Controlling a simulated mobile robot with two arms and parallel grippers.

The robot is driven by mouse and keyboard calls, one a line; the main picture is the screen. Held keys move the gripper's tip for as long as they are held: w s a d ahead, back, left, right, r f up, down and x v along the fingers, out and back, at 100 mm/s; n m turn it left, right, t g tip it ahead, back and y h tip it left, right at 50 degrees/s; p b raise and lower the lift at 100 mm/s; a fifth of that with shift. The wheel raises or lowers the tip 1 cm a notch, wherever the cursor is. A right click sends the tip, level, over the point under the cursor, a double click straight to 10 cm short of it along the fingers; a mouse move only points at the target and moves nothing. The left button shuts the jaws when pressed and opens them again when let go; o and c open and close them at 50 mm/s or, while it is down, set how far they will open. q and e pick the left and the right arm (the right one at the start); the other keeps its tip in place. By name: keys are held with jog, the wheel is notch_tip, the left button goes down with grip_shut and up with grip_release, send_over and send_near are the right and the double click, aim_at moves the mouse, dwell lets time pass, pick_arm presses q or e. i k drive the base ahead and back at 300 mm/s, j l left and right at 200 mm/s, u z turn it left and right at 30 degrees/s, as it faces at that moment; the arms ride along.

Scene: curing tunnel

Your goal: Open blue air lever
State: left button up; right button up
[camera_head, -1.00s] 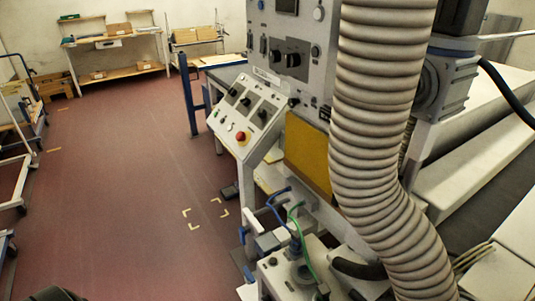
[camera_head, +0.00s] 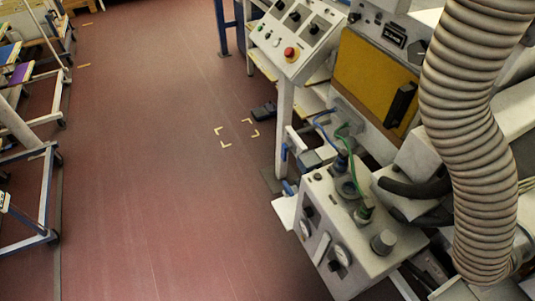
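Two small blue handles show in the head view, left of the grey control box. The upper blue handle (camera_head: 284,152) stands upright beside a white frame. The lower blue handle (camera_head: 287,187) sits near the box's left corner. I cannot tell for sure which one is the air lever, or its exact position. A blue hose (camera_head: 323,122) and a green hose (camera_head: 347,147) run down to fittings on top of the grey control box (camera_head: 325,205). Neither of my grippers is in view.
A large ribbed duct (camera_head: 470,130) hangs at the right. A sloped panel with a red button (camera_head: 291,54) and a yellow panel (camera_head: 372,75) stand behind the box. Wheeled racks (camera_head: 45,150) line the left. The red floor (camera_head: 150,180) between is clear.

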aim_at(285, 147)
jog(key=i+j, duration=0.15)
jog(key=j, duration=0.2)
jog(key=i+j+u, duration=0.1)
jog(key=j, duration=0.25)
jog(key=i+j+u, duration=0.1)
jog(key=j, duration=0.25)
jog(key=i+j, duration=0.2)
jog(key=j, duration=0.15)
